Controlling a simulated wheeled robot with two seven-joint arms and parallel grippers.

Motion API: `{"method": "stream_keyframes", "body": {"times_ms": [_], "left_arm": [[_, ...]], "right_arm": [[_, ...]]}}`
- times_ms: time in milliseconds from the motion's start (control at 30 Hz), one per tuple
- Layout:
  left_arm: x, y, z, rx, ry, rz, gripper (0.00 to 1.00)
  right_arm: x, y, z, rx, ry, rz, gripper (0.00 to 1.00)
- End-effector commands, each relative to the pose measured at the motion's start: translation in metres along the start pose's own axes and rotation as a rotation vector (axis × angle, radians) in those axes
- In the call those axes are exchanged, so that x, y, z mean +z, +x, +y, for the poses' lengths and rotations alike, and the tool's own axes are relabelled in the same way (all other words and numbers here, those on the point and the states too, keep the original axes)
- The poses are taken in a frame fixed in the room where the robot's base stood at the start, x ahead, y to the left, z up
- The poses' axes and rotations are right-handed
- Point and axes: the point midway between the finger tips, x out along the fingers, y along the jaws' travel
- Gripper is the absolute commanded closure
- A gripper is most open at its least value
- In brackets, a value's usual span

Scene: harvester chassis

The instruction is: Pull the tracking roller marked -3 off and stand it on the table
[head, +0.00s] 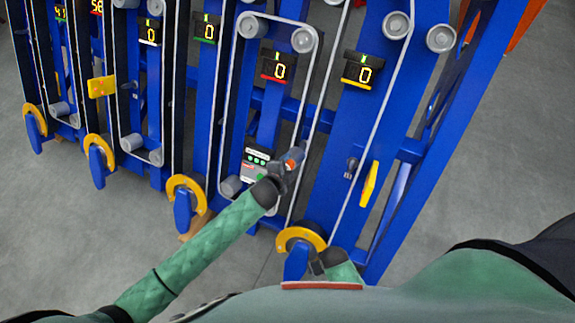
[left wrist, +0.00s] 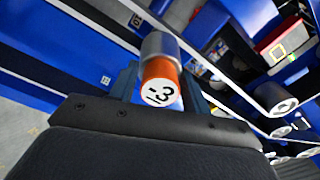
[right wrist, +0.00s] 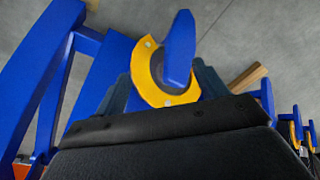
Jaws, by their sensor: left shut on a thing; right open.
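The tracking roller marked -3 (left wrist: 160,92) has a white end face, an orange band and a grey body. In the left wrist view it sits between the two fingers of my left gripper (left wrist: 157,92), which is shut on it. In the head view the orange and grey roller (head: 293,160) is at the tip of my left gripper (head: 283,170), in front of a blue frame. I cannot tell whether its far end still touches the frame. My right gripper (right wrist: 168,82) is open and empty, near a yellow ring with a blue lever. No table shows.
Blue upright frames with white belts and pulleys fill the head view's upper part. A control box (head: 256,164) with green buttons is just left of my left gripper. The yellow ring (head: 301,238) is low, beside my right gripper. Grey floor (head: 500,130) is clear at right.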

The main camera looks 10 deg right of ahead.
Motion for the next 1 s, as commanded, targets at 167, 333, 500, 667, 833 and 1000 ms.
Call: {"method": "stream_keyframes", "body": {"times_ms": [167,333,500,667,833,1000], "left_arm": [[-0.001,-0.003,-0.001,-0.001,0.000,0.001,0.84],[-0.001,-0.004,-0.002,-0.002,0.000,0.001,0.84],[-0.001,-0.006,-0.002,-0.002,0.000,0.001,0.84],[-0.001,-0.008,-0.002,-0.002,0.000,0.001,0.84],[-0.001,-0.010,-0.002,-0.002,0.000,0.001,0.84],[-0.001,-0.012,-0.002,-0.002,0.000,0.001,0.84]], "right_arm": [[0.002,0.005,0.001,0.001,0.000,0.000,0.28],[0.004,0.009,0.002,0.002,0.000,-0.001,0.28],[0.006,0.014,0.003,0.003,0.000,0.000,0.28],[0.009,0.019,0.004,0.004,-0.001,0.000,0.28],[0.011,0.023,0.004,0.005,-0.001,0.000,0.28],[0.013,0.028,0.005,0.007,-0.001,0.000,0.28]]}}
